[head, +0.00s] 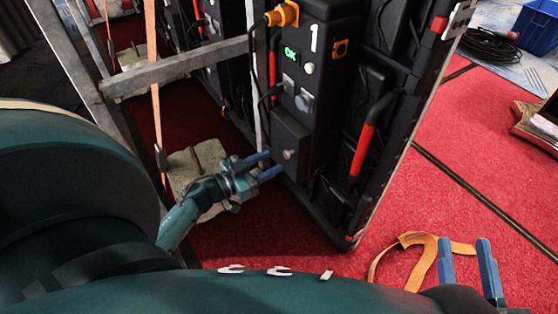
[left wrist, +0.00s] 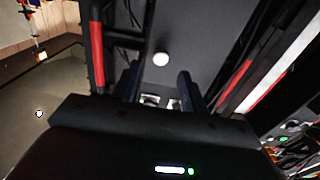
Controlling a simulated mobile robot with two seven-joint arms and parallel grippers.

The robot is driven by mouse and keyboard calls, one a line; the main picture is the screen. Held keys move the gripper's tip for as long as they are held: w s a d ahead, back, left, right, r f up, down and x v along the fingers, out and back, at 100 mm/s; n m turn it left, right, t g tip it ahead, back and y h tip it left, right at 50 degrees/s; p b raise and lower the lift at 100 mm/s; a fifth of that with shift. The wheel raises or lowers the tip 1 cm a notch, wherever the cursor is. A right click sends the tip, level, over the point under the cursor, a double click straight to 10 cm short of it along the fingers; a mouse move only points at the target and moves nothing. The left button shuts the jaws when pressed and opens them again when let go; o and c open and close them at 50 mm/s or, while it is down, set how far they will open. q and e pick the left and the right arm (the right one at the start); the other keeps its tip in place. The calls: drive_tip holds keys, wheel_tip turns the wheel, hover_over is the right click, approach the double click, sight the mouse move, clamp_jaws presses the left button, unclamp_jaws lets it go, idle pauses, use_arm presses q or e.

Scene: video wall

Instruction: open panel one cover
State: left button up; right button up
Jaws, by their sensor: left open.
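Panel one (head: 318,90) is a black upright unit marked "1", with a green "OK" display. Its cover (head: 287,133) is a small dark flap low on the front face, lying shut, with a round pale knob (head: 289,154) near its lower edge. My left gripper (head: 268,163) is open, its blue fingers just left of the knob and pointing at it. In the left wrist view the white knob (left wrist: 160,59) shows ahead, between and beyond the open fingertips (left wrist: 158,78). Contact is not visible. My right gripper (head: 467,258) is open and empty at the bottom right.
An orange strap (head: 420,245) lies on the red carpet (head: 460,150) near my right gripper. A metal frame (head: 180,72) and a weight block (head: 200,170) stand left of the panel. A blue crate (head: 538,30) and black cable (head: 490,47) are at the back right.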

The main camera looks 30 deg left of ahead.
sight(285, 155)
use_arm(q)
drive_tip(key=shift+b+x, duration=0.4)
drive_tip(key=shift+x, duration=1.6)
drive_tip(key=shift+c, duration=0.4)
clamp_jaws()
